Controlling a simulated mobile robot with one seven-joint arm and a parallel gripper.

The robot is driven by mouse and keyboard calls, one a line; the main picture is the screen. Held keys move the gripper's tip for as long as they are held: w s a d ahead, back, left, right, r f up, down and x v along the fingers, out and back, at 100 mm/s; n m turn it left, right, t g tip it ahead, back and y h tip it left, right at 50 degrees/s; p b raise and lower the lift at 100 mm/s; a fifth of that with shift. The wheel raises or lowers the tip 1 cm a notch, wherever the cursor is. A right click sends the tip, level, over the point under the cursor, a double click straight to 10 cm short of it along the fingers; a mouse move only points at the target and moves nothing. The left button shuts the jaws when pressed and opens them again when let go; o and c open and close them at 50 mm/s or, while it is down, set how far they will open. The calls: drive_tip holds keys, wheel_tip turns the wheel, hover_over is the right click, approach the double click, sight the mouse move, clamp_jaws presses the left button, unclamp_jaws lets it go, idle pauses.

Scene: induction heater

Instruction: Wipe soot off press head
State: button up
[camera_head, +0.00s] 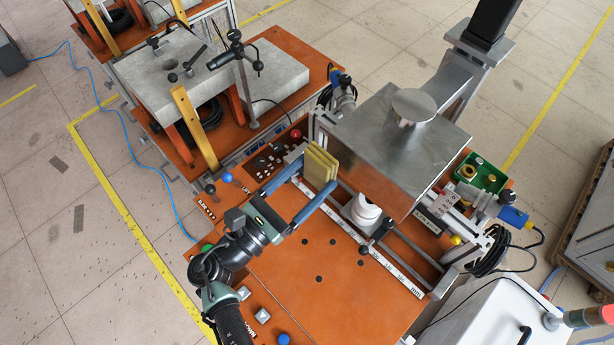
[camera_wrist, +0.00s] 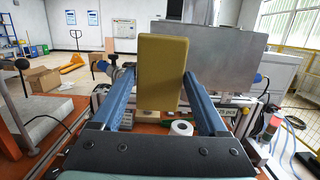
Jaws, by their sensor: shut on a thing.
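My gripper (camera_head: 317,175) is shut on a yellow sponge-like block (camera_head: 321,160), which stands upright between the two blue fingers above the orange table. In the wrist view the block (camera_wrist: 162,72) fills the space between the fingertips (camera_wrist: 160,85). A large grey metal block (camera_head: 393,137) with a round disc on top (camera_head: 414,105), apparently the press head, is right of the sponge. In the wrist view its flat face (camera_wrist: 222,60) is behind and right of the sponge, partly hidden by it. I cannot make out soot or whether the sponge touches the metal.
A white roll-like part (camera_head: 362,210) sits below the metal block's near edge, close to the rails. A green tray (camera_head: 481,175) is at the right. A second orange bench (camera_head: 290,62) stands behind.

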sight(349, 171)
drive_tip(key=shift+x, duration=1.05)
drive_tip(key=shift+f, duration=0.15)
drive_tip(key=shift+s+d+p, duration=1.05)
drive_tip(key=shift+s+d, duration=0.2)
drive_tip(key=shift+s, duration=0.15)
drive_tip(key=shift+s+d, duration=0.1)
drive_tip(key=shift+d, duration=0.1)
drive_tip(key=shift+w+a+b, duration=0.65)
drive_tip(key=shift+w+a, duration=0.3)
drive_tip(key=shift+w, duration=0.15)
drive_tip(key=shift+w+a, duration=0.4)
drive_tip(key=shift+w, duration=0.1)
drive_tip(key=shift+s+a, duration=0.1)
